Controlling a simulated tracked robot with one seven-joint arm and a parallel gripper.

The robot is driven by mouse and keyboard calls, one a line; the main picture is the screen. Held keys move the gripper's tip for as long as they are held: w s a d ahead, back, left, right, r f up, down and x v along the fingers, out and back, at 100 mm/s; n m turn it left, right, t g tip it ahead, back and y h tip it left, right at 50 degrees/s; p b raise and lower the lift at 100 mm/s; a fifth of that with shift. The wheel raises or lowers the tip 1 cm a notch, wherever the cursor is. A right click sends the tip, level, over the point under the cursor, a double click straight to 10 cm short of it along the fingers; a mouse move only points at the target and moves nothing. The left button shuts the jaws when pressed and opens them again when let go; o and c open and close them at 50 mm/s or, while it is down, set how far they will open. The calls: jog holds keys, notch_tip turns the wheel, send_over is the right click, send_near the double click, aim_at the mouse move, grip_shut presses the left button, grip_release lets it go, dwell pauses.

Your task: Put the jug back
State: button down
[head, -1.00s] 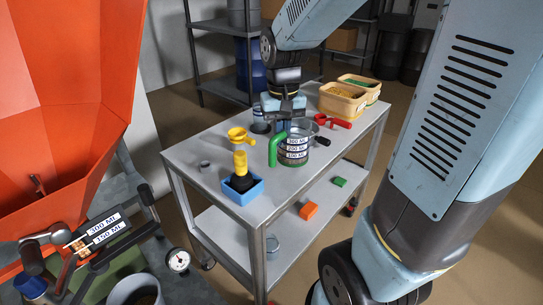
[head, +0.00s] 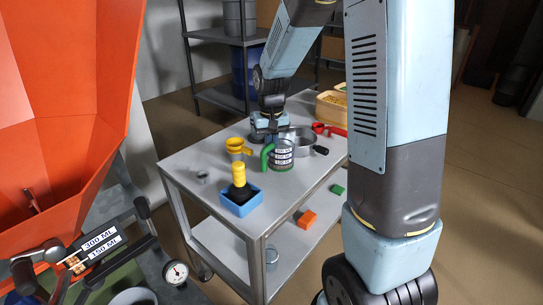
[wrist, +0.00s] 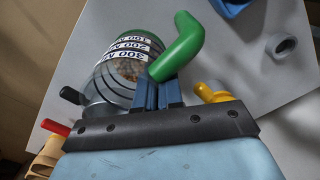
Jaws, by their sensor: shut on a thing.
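The jug (head: 283,155) is clear with a green handle (head: 267,156) and white labels marked in ML. It appears upright at the cart top, near the far side; I cannot tell whether its base touches the surface. In the wrist view the jug (wrist: 122,62) holds some grainy brownish stuff. My gripper (wrist: 158,92) is shut on the green handle (wrist: 178,48).
An orange hopper (head: 60,90) stands left. Bare surface lies right of the tray.

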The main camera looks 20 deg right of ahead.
jog(key=shift+w+d+f, duration=0.1)
jog(key=shift+w+f, duration=0.55)
jog(key=shift+f, duration=1.65)
jog(key=shift+f, duration=0.1)
jog(key=c, duration=1.3)
grip_release()
notch_tip(320, 180, up, 12)
jog(key=shift+r, duration=0.1)
jog(key=s+d+r+t, duration=0.1)
jog(key=s+r, duration=0.3)
jog(key=s, duration=0.4)
jog(key=s+d+r+t, duration=0.1)
jog(key=s+r, duration=0.3)
jog(key=s, duration=0.5)
jog(key=s+d+r+t, duration=0.1)
jog(key=s+r+t, duration=0.2)
jog(key=s, duration=0.5)
jog(key=shift+s+d+r+t, duration=0.2)
jog(key=shift+d+r+t, duration=0.1)
jog(key=shift+r, duration=0.3)
